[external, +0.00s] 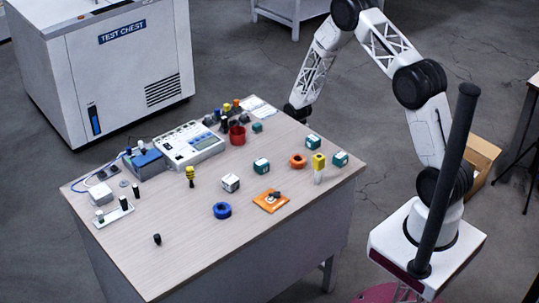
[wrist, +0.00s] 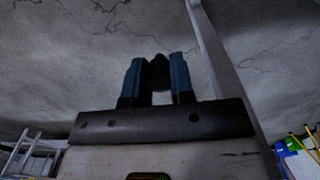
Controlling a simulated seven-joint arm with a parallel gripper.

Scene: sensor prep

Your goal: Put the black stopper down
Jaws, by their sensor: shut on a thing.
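My gripper (wrist: 157,60) shows in the wrist view with two blue fingers shut on a black stopper (wrist: 159,75), which sits between them. In the external view my gripper (external: 297,113) is at the table's far right edge, small and dark, and the stopper cannot be made out there. A small black piece (external: 157,239) stands alone on the near left of the table. Dark-topped pieces (external: 124,204) stand on a white strip at the left.
The table (external: 190,262) carries a grey instrument (external: 190,145), red cup (external: 237,134), blue ring (external: 222,210), orange ring (external: 298,160), orange packet (external: 271,201) and several small cubes. Its near front is mostly clear. A test chest (external: 120,70) stands behind.

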